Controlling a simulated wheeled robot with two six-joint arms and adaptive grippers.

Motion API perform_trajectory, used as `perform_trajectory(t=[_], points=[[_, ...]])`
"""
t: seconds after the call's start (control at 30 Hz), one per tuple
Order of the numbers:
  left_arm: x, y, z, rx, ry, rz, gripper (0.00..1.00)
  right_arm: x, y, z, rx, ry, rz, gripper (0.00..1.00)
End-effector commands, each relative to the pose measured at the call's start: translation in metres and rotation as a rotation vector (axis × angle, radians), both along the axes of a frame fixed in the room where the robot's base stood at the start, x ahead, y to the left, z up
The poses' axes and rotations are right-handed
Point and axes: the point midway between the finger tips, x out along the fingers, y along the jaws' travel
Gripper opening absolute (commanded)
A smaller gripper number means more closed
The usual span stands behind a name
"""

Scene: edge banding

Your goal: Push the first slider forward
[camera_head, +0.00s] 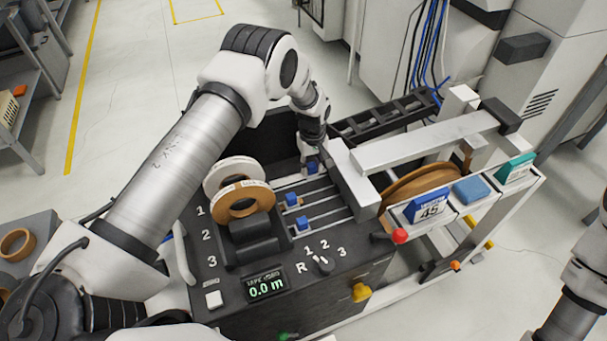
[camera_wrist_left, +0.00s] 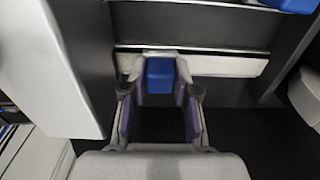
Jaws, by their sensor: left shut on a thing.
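The first slider (camera_head: 312,168) is a small blue block on the farthest rail of the black panel. It also shows in the left wrist view (camera_wrist_left: 160,72), between my finger pads. My left gripper (camera_head: 313,150) comes down over this slider from above. In the left wrist view the left gripper (camera_wrist_left: 160,92) is shut on the blue block. The second slider (camera_head: 291,199) and third slider (camera_head: 302,223) sit on the nearer rails, apart from the gripper. Part of my right arm shows at the lower right edge, but its gripper is out of view.
A tape roll (camera_head: 245,201) stands on the panel left of the rails. A grey block and beam (camera_head: 425,141) stand close to the right of my left gripper. A display (camera_head: 266,286) reads 0.0 m beside a selector knob (camera_head: 324,265). A brown wheel (camera_head: 415,182) is farther right.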

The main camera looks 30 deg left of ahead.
Motion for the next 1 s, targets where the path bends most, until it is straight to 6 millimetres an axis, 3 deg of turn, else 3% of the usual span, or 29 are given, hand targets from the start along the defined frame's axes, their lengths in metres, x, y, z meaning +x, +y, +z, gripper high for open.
perform_trajectory(t=[0.3,0.33,0.37,1.0], points=[[0.004,-0.004,0.000,-0.003,-0.009,0.003,0.00,0.000,0.000,-0.002,0.000,0.001,0.001,0.92],[0.004,-0.004,0.000,-0.002,-0.010,0.002,0.32,0.000,0.000,-0.002,0.000,0.000,0.001,0.92],[0.004,-0.004,0.000,-0.002,-0.010,0.002,0.40,0.000,0.000,-0.002,0.000,0.000,0.001,0.92],[0.004,-0.004,0.007,-0.002,-0.009,0.002,0.40,0.000,0.000,-0.001,0.000,0.001,0.001,0.92]])
